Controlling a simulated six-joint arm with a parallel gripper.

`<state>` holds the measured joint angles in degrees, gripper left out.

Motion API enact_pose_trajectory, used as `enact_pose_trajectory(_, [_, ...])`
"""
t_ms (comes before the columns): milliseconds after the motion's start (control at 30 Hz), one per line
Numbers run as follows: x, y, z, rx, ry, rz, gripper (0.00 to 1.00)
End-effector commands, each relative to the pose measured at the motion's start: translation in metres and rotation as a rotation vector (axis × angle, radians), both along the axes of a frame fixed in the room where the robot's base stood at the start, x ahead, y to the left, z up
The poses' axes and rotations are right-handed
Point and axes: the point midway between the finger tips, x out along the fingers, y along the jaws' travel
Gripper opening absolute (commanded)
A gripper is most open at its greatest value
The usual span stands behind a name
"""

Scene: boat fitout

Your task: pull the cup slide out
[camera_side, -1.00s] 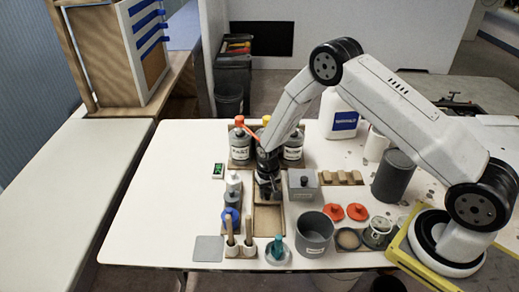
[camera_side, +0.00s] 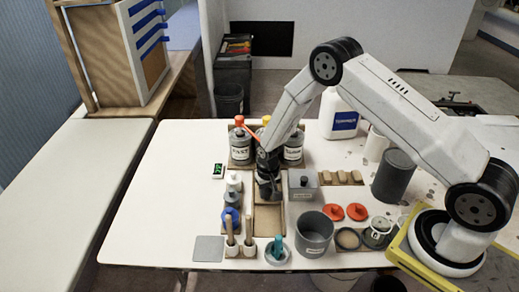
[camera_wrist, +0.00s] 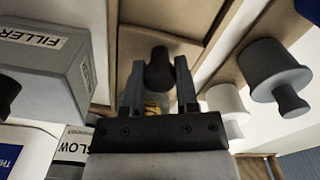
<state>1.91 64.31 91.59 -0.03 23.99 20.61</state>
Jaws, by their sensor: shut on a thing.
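The cup slide appears to be the flat tan panel (camera_side: 268,219) in a shallow wooden frame at the middle of the table. My gripper (camera_side: 268,197) points down over the far part of this frame. In the wrist view, my gripper (camera_wrist: 158,75) has its two fingers on either side of a dark round knob (camera_wrist: 160,68) and is shut on it. The knob stands over a pale brown surface. The arm's wrist hides the far end of the frame in the side view, and the knob's foot is partly hidden.
A grey filler box (camera_side: 303,184) stands close on the right, and a grey pot (camera_side: 314,233) nearer the front. Labelled canisters (camera_side: 240,147) stand behind. A rack with a blue-collared item (camera_side: 231,217) and wooden handles (camera_side: 230,230) lines the left. The table's left side is clear.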

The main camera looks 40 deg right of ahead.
Motion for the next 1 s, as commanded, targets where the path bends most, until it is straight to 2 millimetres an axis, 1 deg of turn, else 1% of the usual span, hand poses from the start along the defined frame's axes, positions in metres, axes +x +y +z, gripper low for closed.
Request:
enact_pose_trajectory(533, [0.001,0.001,0.001,0.000,-0.002,0.000,0.00])
enact_pose_trajectory(667, [-0.002,0.005,0.001,0.000,-0.002,0.002,0.00])
enact_pose_trajectory(767, [-0.010,0.013,0.001,0.001,-0.001,0.003,0.00])
enact_pose_trajectory(1000, [-0.039,0.042,0.001,0.001,0.002,0.005,0.00])
